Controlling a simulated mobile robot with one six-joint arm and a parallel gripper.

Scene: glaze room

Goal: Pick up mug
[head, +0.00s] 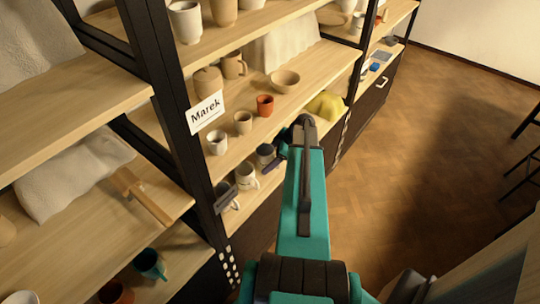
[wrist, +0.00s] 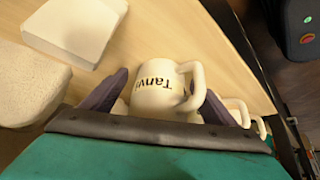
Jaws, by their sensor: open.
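A cream mug (wrist: 152,92) with dark lettering starting "Tanv" shows in the wrist view, its handle towards the right. My gripper (wrist: 163,92) is open, with one dark purple finger on each side of the mug; its lower part is hidden by my gripper's body. I cannot tell whether the fingers touch it. In the head view my gripper (head: 275,158) is at the shelf's front edge, beside a greyish, shaded mug (head: 264,153). A white mug (head: 246,177) with writing stands nearer on the same shelf.
Further mugs (wrist: 238,110) stand to the right in the wrist view. A white block (wrist: 75,28) and a rough pale block (wrist: 28,85) lie left.

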